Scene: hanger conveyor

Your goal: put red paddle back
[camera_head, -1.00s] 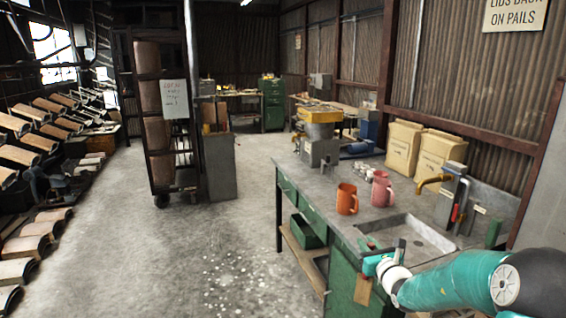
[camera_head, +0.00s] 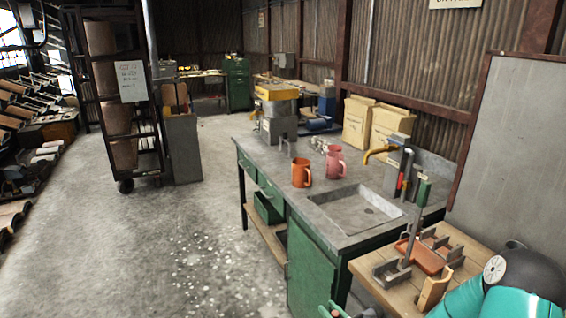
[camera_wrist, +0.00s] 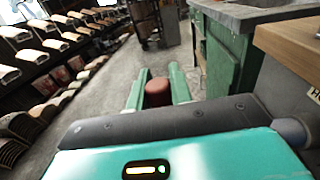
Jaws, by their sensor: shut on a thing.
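My gripper (camera_wrist: 157,92) shows in the wrist view as two green fingers closed around a dull red, rounded piece (camera_wrist: 158,88). I take it to be the red paddle, though only its round end shows.
The wooden table (camera_head: 409,293) stands at right against a grey panel. The green bench (camera_head: 316,262) with its sink (camera_head: 362,210), an orange mug (camera_head: 301,173) and a pink mug (camera_head: 335,162) is beyond it. Open floor lies to the left.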

